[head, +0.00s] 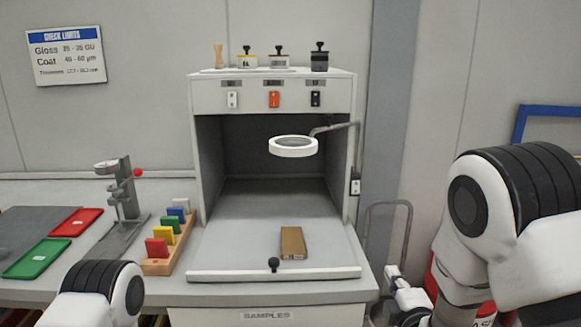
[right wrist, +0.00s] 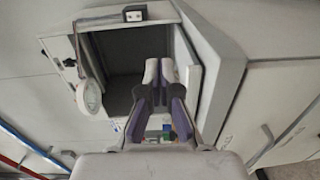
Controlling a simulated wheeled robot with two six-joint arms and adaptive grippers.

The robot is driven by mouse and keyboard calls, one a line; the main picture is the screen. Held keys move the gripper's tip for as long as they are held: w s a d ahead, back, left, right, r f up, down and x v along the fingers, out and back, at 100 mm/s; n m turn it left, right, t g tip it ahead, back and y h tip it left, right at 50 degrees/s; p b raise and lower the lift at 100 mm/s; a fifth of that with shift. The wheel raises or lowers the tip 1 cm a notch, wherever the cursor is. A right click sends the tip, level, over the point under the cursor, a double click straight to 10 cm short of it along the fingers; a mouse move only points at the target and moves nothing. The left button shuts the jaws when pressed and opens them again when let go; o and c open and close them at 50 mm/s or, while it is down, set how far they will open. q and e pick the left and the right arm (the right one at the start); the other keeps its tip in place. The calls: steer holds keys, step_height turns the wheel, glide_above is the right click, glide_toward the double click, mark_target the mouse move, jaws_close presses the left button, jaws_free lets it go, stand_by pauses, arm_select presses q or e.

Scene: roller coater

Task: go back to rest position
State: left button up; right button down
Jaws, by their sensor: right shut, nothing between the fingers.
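My right gripper (right wrist: 160,72) shows in the right wrist view with its two fingers close together and nothing between them. In the head view it is small and low (head: 393,272), right of the cabinet and partly behind my right arm, clear of the bench items. My left arm shows only as a rounded joint at the bottom left of the head view; its gripper is out of view. The open cabinet (head: 203,170) stands in the middle, with a ring lamp (head: 293,146) in front of its opening.
A brown block (head: 293,242) lies on the cabinet's front board, near a black knob (head: 273,265). Left of it are a wooden rack (head: 158,266) of coloured pieces, a grey stand (head: 125,195), and red (head: 76,222) and green (head: 38,257) trays. A grey rail (head: 409,225) stands at right.

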steer(key=s+d+f+m+g, duration=0.1)
steer(key=s+f+m+g, duration=0.15)
steer(key=s+f, duration=0.4)
steer(key=s+d+f+m+g+p, duration=0.1)
steer(key=s+f+g, duration=0.25)
steer(key=f, duration=0.65)
steer(key=s+d+f+m+g, duration=0.2)
steer(key=s+f+g, duration=0.1)
steer(key=s+f, duration=0.4)
steer(key=s+f+m+g, duration=0.4)
steer(key=s+m, duration=0.2)
steer(key=s, duration=0.3)
steer(key=s+f+m+g, duration=0.4)
steer(key=s+m, duration=0.3)
steer(key=s, duration=0.3)
steer(key=shift+s+a+f+g, duration=0.15)
steer(key=shift+s+f+g, duration=0.15)
steer(key=shift+f, duration=0.1)
